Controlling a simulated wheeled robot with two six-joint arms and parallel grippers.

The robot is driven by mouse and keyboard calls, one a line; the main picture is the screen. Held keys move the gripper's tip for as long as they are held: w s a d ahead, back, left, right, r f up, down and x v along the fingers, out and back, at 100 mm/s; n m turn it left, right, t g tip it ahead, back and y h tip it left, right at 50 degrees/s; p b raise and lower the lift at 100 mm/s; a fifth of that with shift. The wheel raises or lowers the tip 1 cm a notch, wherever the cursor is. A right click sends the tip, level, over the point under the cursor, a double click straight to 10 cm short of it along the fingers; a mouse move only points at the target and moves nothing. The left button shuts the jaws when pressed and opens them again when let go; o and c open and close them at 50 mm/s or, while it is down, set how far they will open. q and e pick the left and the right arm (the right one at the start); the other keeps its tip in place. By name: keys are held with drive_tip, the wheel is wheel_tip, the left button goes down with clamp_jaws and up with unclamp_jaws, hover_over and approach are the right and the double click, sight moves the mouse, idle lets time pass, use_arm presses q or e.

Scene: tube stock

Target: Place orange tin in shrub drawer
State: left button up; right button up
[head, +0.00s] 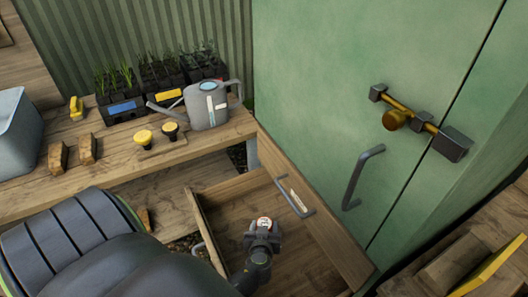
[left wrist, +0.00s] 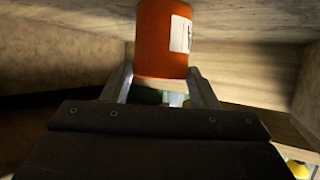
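The orange tin (left wrist: 160,40) with a white label is between the fingers of my left gripper (left wrist: 160,82), which is shut on it. In the head view the tin (head: 264,222) shows mostly its pale top, with my left gripper (head: 263,238) around it. Both are over or inside an open wooden drawer (head: 225,190). The left wrist view shows wooden walls around the tin, and I cannot tell whether it touches the drawer floor. The drawer front has a grey handle and a small label too small to read. My right gripper is not in view.
A workbench (head: 185,150) at the left holds a watering can (head: 206,105), seedling trays (head: 122,108), yellow-topped items (head: 144,137), wood blocks (head: 88,148) and a grey bin (head: 15,135). A green door (head: 345,80) with a handle and bolt stands behind the drawer front.

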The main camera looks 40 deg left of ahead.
use_arm(q)
drive_tip(key=o, duration=0.3)
drive_tip(key=shift+o, duration=0.2)
drive_tip(key=shift+r, duration=0.25)
drive_tip(key=shift+s+d, duration=0.2)
drive_tip(key=shift+s, duration=0.1)
drive_tip(key=v, duration=0.7)
drive_tip(key=shift+w, duration=0.1)
